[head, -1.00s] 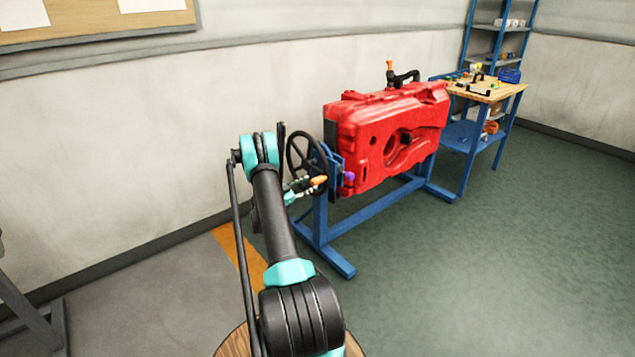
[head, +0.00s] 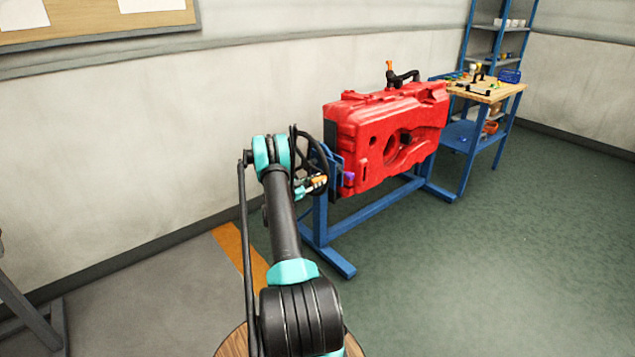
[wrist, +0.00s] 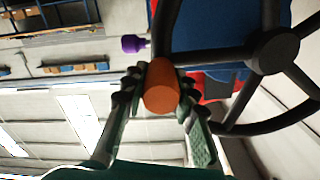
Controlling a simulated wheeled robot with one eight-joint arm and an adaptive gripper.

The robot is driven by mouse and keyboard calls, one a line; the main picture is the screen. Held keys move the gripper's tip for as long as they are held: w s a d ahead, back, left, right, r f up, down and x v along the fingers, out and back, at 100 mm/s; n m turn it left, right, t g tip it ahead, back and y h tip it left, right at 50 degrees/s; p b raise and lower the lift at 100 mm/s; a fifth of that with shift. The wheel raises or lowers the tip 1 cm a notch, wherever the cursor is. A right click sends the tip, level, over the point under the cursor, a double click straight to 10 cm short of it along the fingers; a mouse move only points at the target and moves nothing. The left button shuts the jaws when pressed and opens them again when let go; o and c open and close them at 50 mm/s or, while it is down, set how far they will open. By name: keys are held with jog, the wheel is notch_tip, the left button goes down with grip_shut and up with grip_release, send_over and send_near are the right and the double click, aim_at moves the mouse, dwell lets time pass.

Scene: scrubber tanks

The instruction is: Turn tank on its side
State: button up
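The red tank (head: 370,135) is clamped in a blue stand (head: 322,215), its broad face upright and a black spout with an orange tip (head: 390,68) on top. A black handwheel (head: 318,160) is at the stand's near end, partly hidden by my arm; its spokes and hub show in the wrist view (wrist: 272,50). My gripper (wrist: 160,85) is at the wheel's rim, its two fingers closed against both sides of the orange handle (wrist: 161,88). A purple knob (head: 348,176) sits beside the wheel, apart from the fingers; it also shows in the wrist view (wrist: 133,44).
A wooden-topped blue workbench (head: 490,92) with small items stands behind the tank at the right. A blue shelf (head: 497,40) is at the back. The wall (head: 150,130) runs along the left. The green floor (head: 500,260) at the right is clear.

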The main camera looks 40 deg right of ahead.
grip_shut()
jog(key=shift+f, duration=0.1)
jog(key=shift+f, duration=0.3)
jog(key=o, duration=0.8)
grip_release()
jog(key=shift+c, duration=0.2)
jog(key=s+a, duration=0.1)
jog(key=a, duration=1.1)
